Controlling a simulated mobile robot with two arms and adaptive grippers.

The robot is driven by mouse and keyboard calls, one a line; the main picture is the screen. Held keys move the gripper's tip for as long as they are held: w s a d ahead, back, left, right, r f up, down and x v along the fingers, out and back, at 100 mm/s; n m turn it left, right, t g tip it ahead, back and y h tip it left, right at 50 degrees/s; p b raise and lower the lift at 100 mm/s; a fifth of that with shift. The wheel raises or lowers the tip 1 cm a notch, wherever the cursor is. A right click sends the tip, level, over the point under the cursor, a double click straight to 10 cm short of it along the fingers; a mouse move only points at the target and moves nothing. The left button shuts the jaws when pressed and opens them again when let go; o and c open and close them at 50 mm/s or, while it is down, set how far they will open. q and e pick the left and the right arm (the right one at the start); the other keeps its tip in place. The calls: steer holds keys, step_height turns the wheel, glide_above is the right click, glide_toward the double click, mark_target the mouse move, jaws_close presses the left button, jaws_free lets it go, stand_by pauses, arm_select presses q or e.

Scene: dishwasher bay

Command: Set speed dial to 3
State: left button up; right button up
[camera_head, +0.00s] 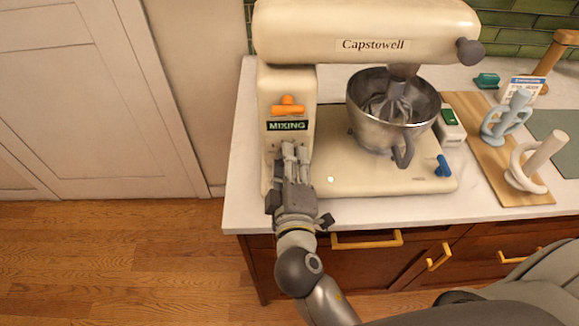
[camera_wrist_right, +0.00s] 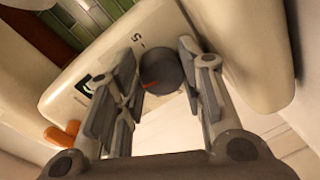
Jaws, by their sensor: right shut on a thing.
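The cream mixer (camera_head: 360,35), labelled Capstowell, stands on the counter. Its round dark grey speed dial (camera_wrist_right: 160,72) shows in the right wrist view on the cream column, with a red pointer line toward its lower left. A printed 5 (camera_wrist_right: 137,38) is above and left of the dial; other numbers are hidden by the fingers. My right gripper (camera_head: 295,148) is at the column below the MIXING label and hides the dial in the head view. In the wrist view its fingers (camera_wrist_right: 160,60) are on either side of the dial, shut on it. My left gripper is not in view.
An orange lever (camera_head: 288,106) sits above the MIXING label (camera_head: 287,125). A steel bowl (camera_head: 375,125) with a whisk stands right of the column. A blue knob (camera_head: 443,166) is at the base's right end. A wooden board (camera_head: 475,115) with cup racks lies farther right.

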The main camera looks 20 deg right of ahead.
steer(key=shift+m, duration=0.3)
stand_by(0.4)
steer(key=o, duration=1)
steer(key=shift+o, duration=0.2)
steer(key=shift+f, duration=0.1)
